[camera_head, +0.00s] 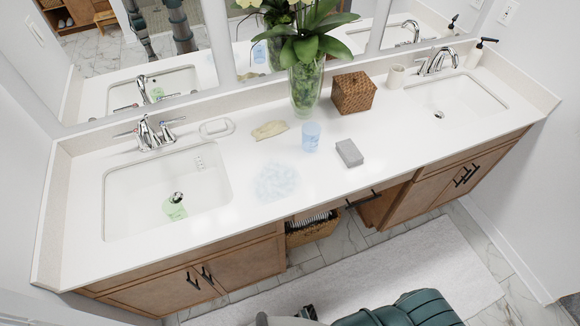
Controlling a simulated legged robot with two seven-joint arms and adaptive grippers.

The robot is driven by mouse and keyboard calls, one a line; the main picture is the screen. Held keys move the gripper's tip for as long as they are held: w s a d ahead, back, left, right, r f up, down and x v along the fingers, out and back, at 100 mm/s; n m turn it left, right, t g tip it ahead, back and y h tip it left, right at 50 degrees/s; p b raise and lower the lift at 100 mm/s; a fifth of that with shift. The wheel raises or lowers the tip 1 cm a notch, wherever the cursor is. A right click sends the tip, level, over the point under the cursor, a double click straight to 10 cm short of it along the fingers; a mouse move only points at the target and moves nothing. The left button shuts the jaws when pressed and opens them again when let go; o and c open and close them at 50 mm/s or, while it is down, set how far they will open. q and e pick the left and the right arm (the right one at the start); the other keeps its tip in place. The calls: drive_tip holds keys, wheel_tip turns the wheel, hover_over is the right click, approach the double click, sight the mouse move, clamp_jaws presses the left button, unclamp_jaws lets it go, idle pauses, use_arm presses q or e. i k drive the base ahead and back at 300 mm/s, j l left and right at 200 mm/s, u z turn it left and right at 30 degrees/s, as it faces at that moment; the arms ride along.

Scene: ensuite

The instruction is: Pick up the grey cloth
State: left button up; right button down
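The grey cloth (349,153) looks like a small folded grey block. It lies on the white countertop (330,190), right of a blue cup and near the front edge, with nothing touching it. Neither gripper can be made out. Only teal and dark parts of my own body show at the bottom edge, below the counter and well apart from the cloth.
Near the cloth are a blue cup (311,136), beige cloth (269,130), pale blue foamy patch (276,183), glass vase (305,88) and woven box (353,93). The left sink (140,200) holds a green item (174,208). The counter front right of the cloth is clear.

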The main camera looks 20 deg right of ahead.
sight(350, 153)
drive_tip(key=u, duration=0.2)
drive_tip(key=l+u, duration=0.4)
drive_tip(key=k+l+u, duration=0.25)
drive_tip(key=l+u, duration=0.15)
drive_tip(key=l, duration=0.15)
